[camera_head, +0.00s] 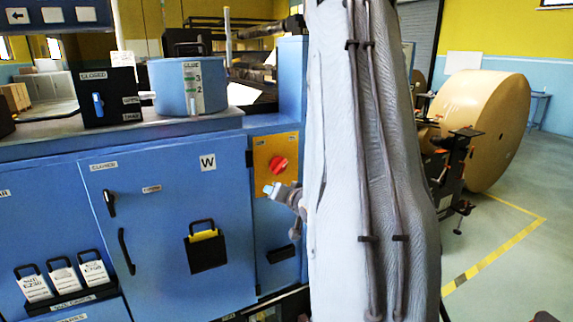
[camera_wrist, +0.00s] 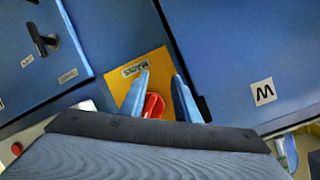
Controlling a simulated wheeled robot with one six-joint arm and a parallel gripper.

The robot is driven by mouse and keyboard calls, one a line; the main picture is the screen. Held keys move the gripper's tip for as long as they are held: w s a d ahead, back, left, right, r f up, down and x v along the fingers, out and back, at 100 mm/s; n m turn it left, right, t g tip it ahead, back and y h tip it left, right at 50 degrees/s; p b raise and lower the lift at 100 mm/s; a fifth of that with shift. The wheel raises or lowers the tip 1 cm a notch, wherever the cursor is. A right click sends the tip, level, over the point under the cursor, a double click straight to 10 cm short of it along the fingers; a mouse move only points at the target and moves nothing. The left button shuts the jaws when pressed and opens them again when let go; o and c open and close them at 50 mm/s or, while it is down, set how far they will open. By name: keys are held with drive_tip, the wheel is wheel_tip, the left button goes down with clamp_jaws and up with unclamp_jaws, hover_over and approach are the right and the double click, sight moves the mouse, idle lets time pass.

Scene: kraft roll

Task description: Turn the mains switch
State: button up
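The mains switch is a red knob (camera_head: 278,164) on a yellow plate (camera_head: 262,148), on the narrow blue panel right of the cabinet door. In the wrist view the red knob (camera_wrist: 153,105) shows between my fingers, partly hidden by the left one. The yellow plate (camera_wrist: 128,88) there carries a label that seems to read MAINS, upside down. My gripper (camera_head: 269,189) has pale blue fingertips and appears just below and left of the knob in the head view. In the wrist view my gripper (camera_wrist: 161,76) is open, with a gap between its fingers. I cannot tell whether either finger touches the knob.
The blue cabinet door marked W (camera_head: 208,162) has black handles and a black pocket. A black switch box (camera_head: 110,98) and a blue glue pot (camera_head: 187,87) stand on the counter.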

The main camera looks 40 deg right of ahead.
sight(283, 167)
drive_tip(key=s+d+r+m+t+h+p, duration=0.1)
drive_tip(key=s+d+r+m+t, duration=0.15)
drive_tip(key=d+r, duration=0.3)
drive_tip(key=shift+t, duration=0.55)
drive_tip(key=x, duration=0.2)
drive_tip(key=p+x, duration=0.1)
drive_tip(key=x, duration=0.1)
drive_tip(key=p+x, duration=0.1)
drive_tip(key=x, duration=0.2)
drive_tip(key=shift+s+d+f, duration=0.1)
drive_tip(key=shift+d+f, duration=0.05)
drive_tip(key=shift+f, duration=0.2)
drive_tip(key=shift+c, duration=0.4)
clamp_jaws()
